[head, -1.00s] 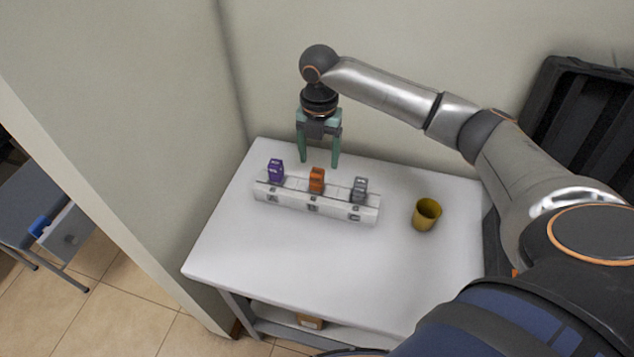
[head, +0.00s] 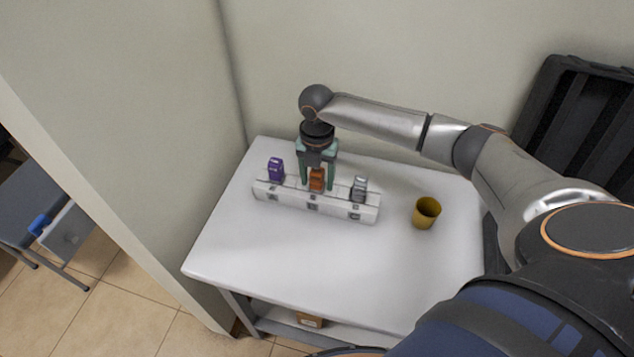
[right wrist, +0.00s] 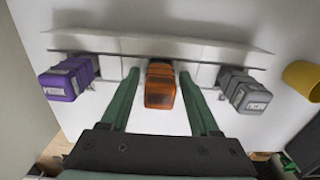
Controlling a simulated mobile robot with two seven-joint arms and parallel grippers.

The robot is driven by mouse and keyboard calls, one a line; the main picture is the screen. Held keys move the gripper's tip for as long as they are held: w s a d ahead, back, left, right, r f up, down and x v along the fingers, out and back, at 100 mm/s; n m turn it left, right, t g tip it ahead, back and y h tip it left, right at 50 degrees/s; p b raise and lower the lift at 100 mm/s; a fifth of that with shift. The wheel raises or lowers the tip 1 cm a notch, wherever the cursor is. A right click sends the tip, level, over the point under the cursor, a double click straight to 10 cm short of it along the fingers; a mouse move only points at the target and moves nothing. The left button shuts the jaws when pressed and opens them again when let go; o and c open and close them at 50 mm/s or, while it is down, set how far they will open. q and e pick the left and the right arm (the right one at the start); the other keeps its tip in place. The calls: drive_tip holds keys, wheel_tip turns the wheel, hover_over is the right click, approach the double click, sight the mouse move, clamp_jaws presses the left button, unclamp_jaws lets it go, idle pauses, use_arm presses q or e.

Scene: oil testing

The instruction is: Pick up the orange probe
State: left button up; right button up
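The orange probe (head: 317,179) stands upright in the middle slot of a white rack (head: 285,201) on the white table. It also shows in the right wrist view (right wrist: 160,86). My right gripper (head: 317,186) is lowered over it from above. Its green fingers stand apart, one on each side of the orange probe, with a gap on both sides in the right wrist view (right wrist: 160,76). The probe's lower end is hidden in the rack. My left gripper is not in view.
A purple probe (head: 276,170) stands left of the orange one and a grey probe (head: 359,188) stands right of it in the same rack. A yellow cup (head: 426,213) stands to the right. The front of the table (head: 270,255) is clear. A wall is close behind.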

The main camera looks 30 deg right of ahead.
clamp_jaws()
idle(0.5)
